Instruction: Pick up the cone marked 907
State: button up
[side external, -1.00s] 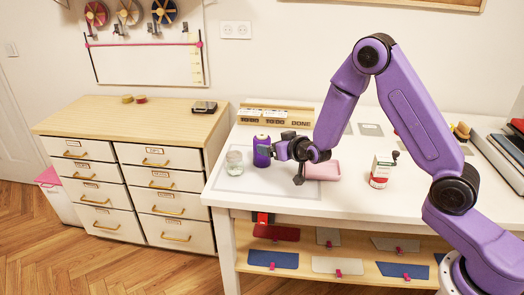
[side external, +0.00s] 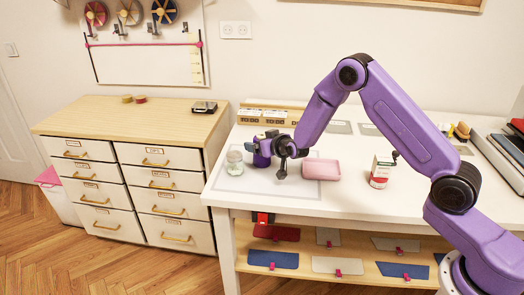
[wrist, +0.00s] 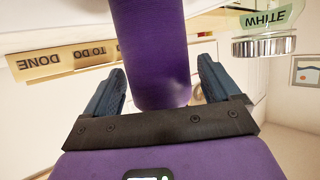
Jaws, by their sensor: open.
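A purple cone (side external: 261,160) stands on the pale mat at the left of the white table, partly hidden by my gripper (side external: 265,145). In the wrist view, which is upside down, the purple cone (wrist: 150,45) lies between the two blue fingers of my gripper (wrist: 157,75). The fingers are open on either side of it, and a narrow gap shows at the sides. No number can be read on the cone's visible surface.
A glass jar (side external: 235,163) stands just left of the cone; its label reads WHITE in the wrist view (wrist: 265,20). A labelled rack (side external: 266,115) stands behind.

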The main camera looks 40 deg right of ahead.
jog(key=c, duration=1.2)
jog(key=shift+r, duration=0.15)
